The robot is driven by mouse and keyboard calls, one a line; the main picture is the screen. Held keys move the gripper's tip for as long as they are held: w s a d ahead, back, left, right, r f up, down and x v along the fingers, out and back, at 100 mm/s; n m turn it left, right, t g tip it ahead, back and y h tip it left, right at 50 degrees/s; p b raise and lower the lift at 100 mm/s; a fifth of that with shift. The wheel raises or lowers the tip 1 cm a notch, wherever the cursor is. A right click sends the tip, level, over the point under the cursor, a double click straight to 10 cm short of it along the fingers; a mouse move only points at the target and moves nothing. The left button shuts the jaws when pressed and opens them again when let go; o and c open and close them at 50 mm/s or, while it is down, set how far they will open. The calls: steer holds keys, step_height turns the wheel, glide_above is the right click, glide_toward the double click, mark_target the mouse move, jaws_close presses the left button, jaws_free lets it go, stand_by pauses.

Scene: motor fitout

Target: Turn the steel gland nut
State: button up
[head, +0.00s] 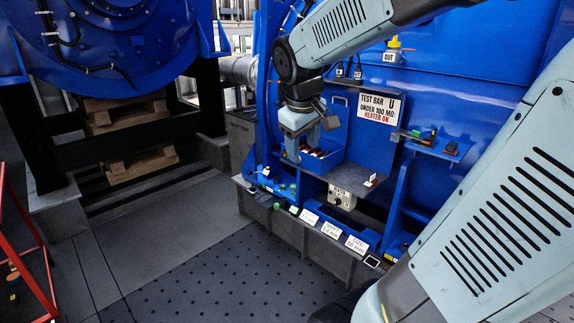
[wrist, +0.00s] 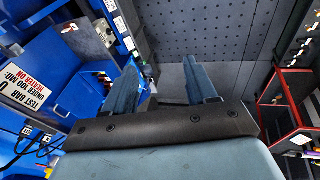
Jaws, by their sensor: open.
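My gripper (head: 300,158) points down in front of the blue motor housing (head: 470,95), beside an open blue bin (head: 338,135). In the wrist view its two blue-grey fingers (wrist: 161,72) stand apart, with nothing held between them. I cannot clearly make out the steel gland nut in either view. A small pale box (head: 341,197) with a dark round part on its front is fixed below the grey shelf, to the right of and lower than my gripper. A pale box also shows at the upper left of the wrist view (wrist: 103,33).
A grey shelf (head: 355,177) juts out below the bin. White label cards (head: 332,230) line the grey plinth. A red rack (wrist: 284,110) stands at the right of the wrist view. The perforated floor (head: 215,275) in front is clear.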

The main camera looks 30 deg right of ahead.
steer(key=w+d+f+n+g+h, duration=0.1)
steer(key=w+d+f+n+h, duration=0.2)
steer(key=w+f, duration=0.35)
steer(key=w+d+f+n+g+h, duration=0.1)
steer(key=w+d+f+n+h, duration=0.2)
steer(key=w, duration=0.7)
steer(key=w+d+f+n+g+h, duration=0.15)
steer(key=w+d+f+n, duration=0.25)
steer(key=w, duration=0.5)
steer(key=w+f+n+t+h, duration=0.65)
steer(key=w+f+n, duration=0.85)
steer(key=w+f, duration=0.4)
steer(key=shift+h, duration=0.4)
steer(key=x, duration=1.2)
steer(key=shift+d+f, duration=0.15)
steer(key=shift+d, duration=0.2)
